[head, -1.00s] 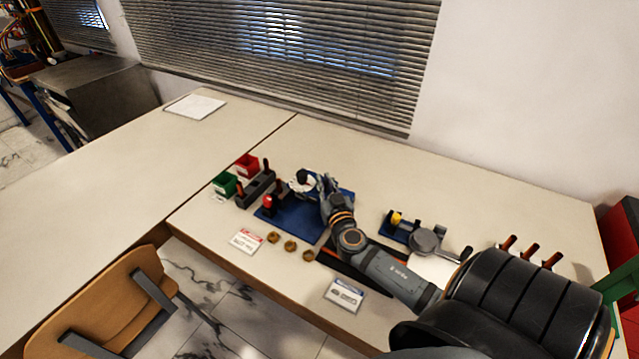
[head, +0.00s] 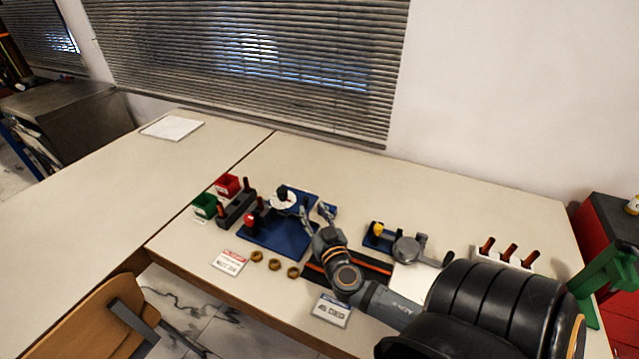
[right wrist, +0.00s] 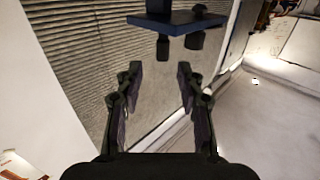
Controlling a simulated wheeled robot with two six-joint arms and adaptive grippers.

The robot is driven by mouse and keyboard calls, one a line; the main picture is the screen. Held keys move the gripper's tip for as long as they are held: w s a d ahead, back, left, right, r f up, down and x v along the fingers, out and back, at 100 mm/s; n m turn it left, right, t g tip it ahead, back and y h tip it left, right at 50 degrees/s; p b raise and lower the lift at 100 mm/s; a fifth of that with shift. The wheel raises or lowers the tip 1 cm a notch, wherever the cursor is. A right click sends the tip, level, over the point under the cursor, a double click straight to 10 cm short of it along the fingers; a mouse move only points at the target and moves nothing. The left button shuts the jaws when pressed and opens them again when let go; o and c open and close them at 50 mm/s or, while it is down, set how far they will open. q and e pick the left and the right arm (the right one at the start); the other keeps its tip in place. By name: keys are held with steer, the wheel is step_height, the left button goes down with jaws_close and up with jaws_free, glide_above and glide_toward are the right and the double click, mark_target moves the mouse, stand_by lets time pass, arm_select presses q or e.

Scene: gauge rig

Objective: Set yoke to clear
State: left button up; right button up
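A blue base plate (head: 275,238) carries a white disc (head: 288,203) with a black knob (head: 282,190) at its back and a red knob (head: 250,219) at its left front. I cannot tell which part is the yoke or read its setting. My right gripper (head: 317,211) is just right of the disc, above the plate's right side, with its fingers apart and nothing between them. In the right wrist view the open fingers (right wrist: 156,80) also show empty; a dark blue plate (right wrist: 178,22) with black parts is beyond them. My left gripper is out of view.
Green (head: 204,206) and red (head: 228,185) bins and a dark handled block (head: 236,208) stand left of the plate. A second blue fixture (head: 378,238) is to the right. The left table is mostly clear.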

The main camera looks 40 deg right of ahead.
steer(key=v, duration=0.6)
stand_by(0.4)
